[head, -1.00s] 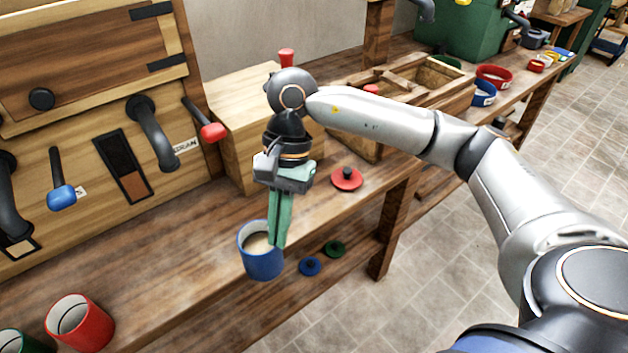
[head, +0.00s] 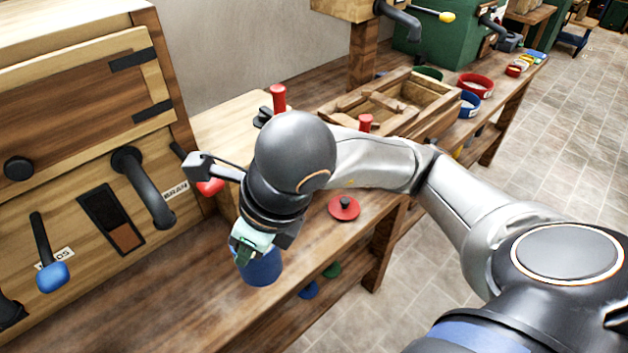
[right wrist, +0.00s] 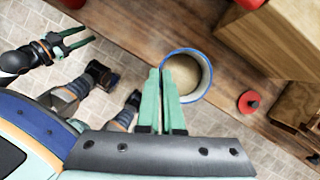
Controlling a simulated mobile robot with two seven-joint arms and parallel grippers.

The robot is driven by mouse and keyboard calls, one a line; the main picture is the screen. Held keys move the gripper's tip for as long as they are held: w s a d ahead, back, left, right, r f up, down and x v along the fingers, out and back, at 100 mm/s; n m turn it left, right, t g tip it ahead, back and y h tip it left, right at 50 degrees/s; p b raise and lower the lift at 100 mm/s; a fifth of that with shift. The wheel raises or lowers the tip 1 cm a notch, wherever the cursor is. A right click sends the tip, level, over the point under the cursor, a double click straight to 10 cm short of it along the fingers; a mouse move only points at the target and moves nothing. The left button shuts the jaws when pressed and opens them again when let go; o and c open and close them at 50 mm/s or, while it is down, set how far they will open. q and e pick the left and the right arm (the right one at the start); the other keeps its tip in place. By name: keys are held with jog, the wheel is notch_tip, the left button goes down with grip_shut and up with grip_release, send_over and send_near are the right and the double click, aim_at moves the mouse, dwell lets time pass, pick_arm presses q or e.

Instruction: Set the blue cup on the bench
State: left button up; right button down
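The blue cup (head: 263,268) is at the bench's front edge in the head view, its top mostly hidden by my right gripper (head: 243,252). The right wrist view shows the cup (right wrist: 207,75) from above, with tan contents. There my right gripper's green fingers (right wrist: 160,75) are close together at the cup's left rim, with the wall seeming to lie between them. I cannot tell whether the cup's base touches the wooden bench (head: 190,285). My left gripper (right wrist: 72,40) shows in the right wrist view, fingers apart and empty, over the floor.
A red knobbed lid (head: 344,208) lies on the bench right of the cup. A wooden box (head: 225,130) and an open wooden tray (head: 440,121) stand behind. A cabinet with handles (head: 85,150) is at left. Bare bench lies left of the cup.

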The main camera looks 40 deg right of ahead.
jog(key=shift+r+m, duration=0.25)
jog(key=shift+m, duration=0.05)
pick_arm(q)
jog(key=shift+w+d+f+b, duration=0.4)
jog(key=shift+d+f+b, duration=0.15)
jog(key=shift+b, duration=0.45)
pick_arm(e)
jog(key=w+d+f, duration=0.7)
jog(key=d+f, duration=0.5)
jog(key=f, duration=0.1)
pick_arm(q)
jog(key=shift+a+f, duration=0.1)
jog(key=shift+f, duration=0.05)
pick_arm(e)
jog(key=shift+w, duration=0.1)
